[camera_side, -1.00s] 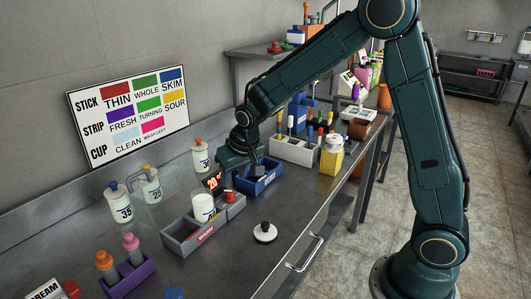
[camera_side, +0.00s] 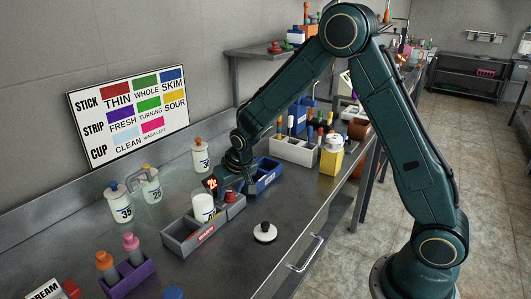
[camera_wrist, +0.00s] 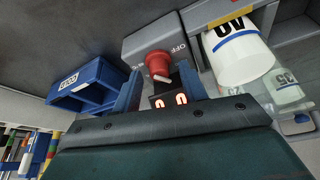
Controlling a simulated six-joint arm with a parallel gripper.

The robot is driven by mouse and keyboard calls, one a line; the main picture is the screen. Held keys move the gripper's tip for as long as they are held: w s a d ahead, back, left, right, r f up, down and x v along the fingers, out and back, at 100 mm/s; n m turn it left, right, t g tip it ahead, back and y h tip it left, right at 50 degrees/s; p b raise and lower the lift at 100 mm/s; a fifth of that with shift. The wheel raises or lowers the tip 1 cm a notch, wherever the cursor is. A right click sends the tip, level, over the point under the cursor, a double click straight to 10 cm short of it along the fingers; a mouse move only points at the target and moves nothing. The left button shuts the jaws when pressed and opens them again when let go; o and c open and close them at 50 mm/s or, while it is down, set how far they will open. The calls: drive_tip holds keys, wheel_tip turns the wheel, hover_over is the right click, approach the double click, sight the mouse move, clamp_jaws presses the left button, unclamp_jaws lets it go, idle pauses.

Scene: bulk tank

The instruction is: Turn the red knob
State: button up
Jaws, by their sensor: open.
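The red knob (camera_wrist: 158,64) sits on a grey box (camera_wrist: 150,38) with an "OFF" mark beside it in the wrist view. A white pointer mark shows on its near edge. My gripper (camera_wrist: 160,70) is open, and its two blue fingers stand left and right of the knob with gaps on both sides. In the side view my gripper (camera_side: 238,181) is low over the grey box, next to a small red part (camera_side: 231,197) that looks like the knob. I cannot tell whether the fingers reach down around it.
A display with red digits (camera_wrist: 168,101) is partly hidden by my gripper. A white cup (camera_side: 204,208) stands in the grey tray (camera_side: 182,240) beside the box. A blue bin (camera_side: 266,172) is close on the other side. The counter in front holds a black-and-white lidded item (camera_side: 265,232).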

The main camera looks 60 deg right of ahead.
clamp_jaws()
drive_tip(key=shift+n, duration=0.3)
drive_tip(key=n+y, duration=0.1)
drive_tip(key=n, duration=0.3)
drive_tip(key=n+y, duration=0.1)
drive_tip(key=shift+d+n+y, duration=0.25)
drive_tip(key=shift+n+y, duration=0.05)
drive_tip(key=shift+n, duration=0.1)
drive_tip(key=n+y, duration=0.1)
drive_tip(key=n, duration=0.1)
drive_tip(key=n+g, duration=0.1)
drive_tip(key=n, duration=0.2)
drive_tip(key=shift+d+n+y, duration=0.1)
drive_tip(key=shift+n+y, duration=0.2)
drive_tip(key=shift+y, duration=0.1)
unclamp_jaws()
